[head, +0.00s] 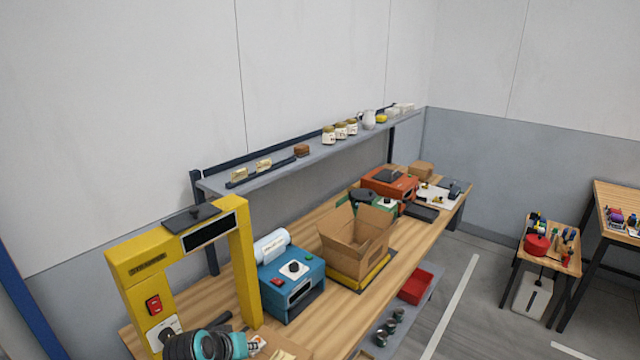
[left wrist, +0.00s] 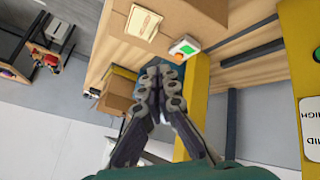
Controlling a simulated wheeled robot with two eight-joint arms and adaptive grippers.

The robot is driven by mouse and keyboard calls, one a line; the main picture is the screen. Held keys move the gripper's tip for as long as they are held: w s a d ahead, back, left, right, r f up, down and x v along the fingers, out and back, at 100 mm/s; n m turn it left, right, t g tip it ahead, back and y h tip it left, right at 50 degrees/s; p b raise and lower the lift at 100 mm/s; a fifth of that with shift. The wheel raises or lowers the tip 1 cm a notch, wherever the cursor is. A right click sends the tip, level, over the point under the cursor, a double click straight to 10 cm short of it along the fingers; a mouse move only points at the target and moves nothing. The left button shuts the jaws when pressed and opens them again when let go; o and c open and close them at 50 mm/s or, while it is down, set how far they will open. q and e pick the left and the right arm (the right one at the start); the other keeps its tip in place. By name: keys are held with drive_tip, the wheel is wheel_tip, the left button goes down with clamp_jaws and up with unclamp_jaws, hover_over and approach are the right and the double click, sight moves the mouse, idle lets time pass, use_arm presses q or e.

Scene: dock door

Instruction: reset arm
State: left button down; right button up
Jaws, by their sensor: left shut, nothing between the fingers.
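My left gripper (left wrist: 161,76) is shut and empty in the left wrist view, its grey fingers together above the bench. In the head view, black and teal parts of my left arm show at the bottom edge, by the foot of the yellow strapping frame (head: 128,262). The fingertips are hard to make out there. A yellow post also stands just right of the fingers in the left wrist view (left wrist: 193,105). My right gripper is in neither view.
The wooden bench (head: 335,290) carries a blue machine (head: 292,285), an open cardboard box (head: 357,240) and a red machine (head: 390,188). A shelf (head: 275,172) with jars runs above it. Open floor (head: 470,300) lies to the right.

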use_arm(q)
drive_tip(key=s+f+m+y+b, duration=0.1)
drive_tip(key=s+f+b, duration=0.2)
drive_tip(key=s, duration=0.5)
drive_tip(key=s+a+f+m+y+b, duration=0.1)
drive_tip(key=s+f+b, duration=0.3)
drive_tip(key=s, duration=0.4)
drive_tip(key=shift+f+y+b, duration=0.15)
drive_tip(key=shift+y+b, duration=0.15)
drive_tip(key=shift+b, duration=0.5)
drive_tip(key=shift+a, duration=0.1)
